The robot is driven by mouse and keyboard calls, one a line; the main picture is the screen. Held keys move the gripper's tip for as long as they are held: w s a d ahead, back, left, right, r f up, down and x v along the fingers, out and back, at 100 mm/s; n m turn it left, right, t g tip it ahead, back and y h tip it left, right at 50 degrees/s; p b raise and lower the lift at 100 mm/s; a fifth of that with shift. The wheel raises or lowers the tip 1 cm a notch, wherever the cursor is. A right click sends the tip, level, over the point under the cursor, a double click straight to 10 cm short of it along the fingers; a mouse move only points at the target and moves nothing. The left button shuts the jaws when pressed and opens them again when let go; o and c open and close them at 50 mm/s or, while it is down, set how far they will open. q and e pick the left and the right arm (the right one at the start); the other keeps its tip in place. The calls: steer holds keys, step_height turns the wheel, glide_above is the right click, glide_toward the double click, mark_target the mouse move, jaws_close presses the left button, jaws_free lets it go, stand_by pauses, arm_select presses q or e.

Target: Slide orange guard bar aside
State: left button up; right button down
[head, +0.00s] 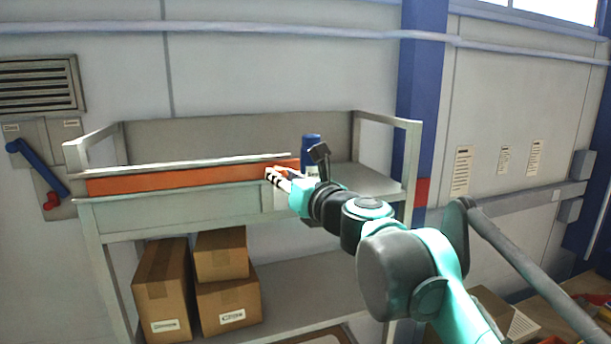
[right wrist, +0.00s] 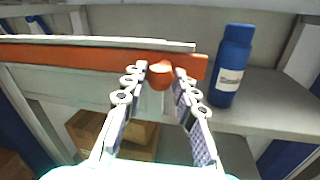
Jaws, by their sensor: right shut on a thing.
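The orange guard bar (head: 180,178) runs along the front edge of the grey shelf's upper level, from the left post to past the middle. It also crosses the right wrist view (right wrist: 60,55), with its right end beside the blue bottle. A round orange knob (right wrist: 160,77) stands out from the bar's right part. My right gripper (head: 275,176) is at the bar's right end, shut on the knob, with a fingertip on each side in the right wrist view (right wrist: 160,71). My left gripper is not in view.
A blue bottle (head: 311,143) with a white label stands on the upper shelf (head: 370,181), just right of the bar's end. Several cardboard boxes (head: 222,255) sit on the lower shelf. The upper shelf's right part is clear.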

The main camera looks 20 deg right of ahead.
steer(key=a, duration=0.2)
steer(key=shift+s+a, duration=0.15)
steer(key=shift+a, duration=0.25)
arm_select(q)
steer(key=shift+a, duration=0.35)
arm_select(e)
steer(key=shift+d, duration=0.2)
steer(key=c, duration=1.2)
jaws_free()
steer(key=shift+a, duration=0.15)
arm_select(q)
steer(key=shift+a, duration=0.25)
arm_select(e)
steer(key=shift+a, duration=0.15)
steer(key=shift+s, duration=0.1)
steer(key=v, duration=1.1)
steer(key=shift+s, duration=0.3)
